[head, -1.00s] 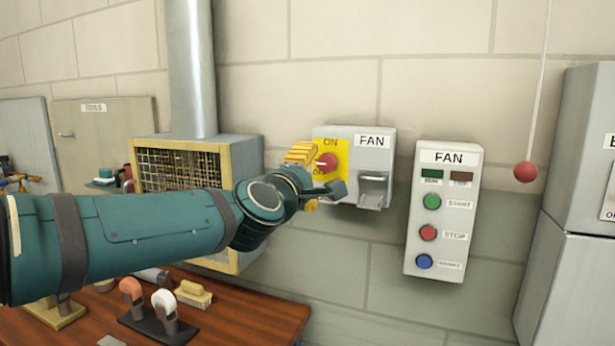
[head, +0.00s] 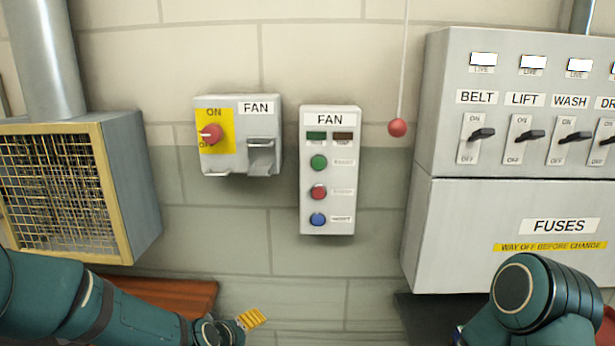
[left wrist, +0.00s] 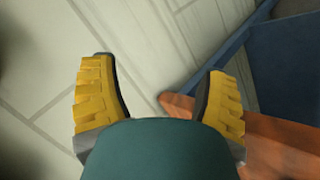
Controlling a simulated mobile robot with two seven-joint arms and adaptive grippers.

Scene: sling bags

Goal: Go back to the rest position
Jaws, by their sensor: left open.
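My left arm comes in low from the left in the head view. Its gripper (head: 250,320) hangs at the bottom, below the fan switch box (head: 238,135) and clear of it; only yellow finger pads show. In the left wrist view the left gripper (left wrist: 160,95) has its two yellow-padded fingers wide apart with nothing between them. My right arm shows as dark teal links at the lower right of the head view, and its gripper is out of sight.
A fan control panel (head: 328,170) with green, red and blue buttons hangs on the wall. A red ball (head: 397,127) hangs on a cord. A fuse cabinet (head: 520,235) stands right, a caged metal box (head: 135,195) left. A wooden bench (head: 170,294) lies low left.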

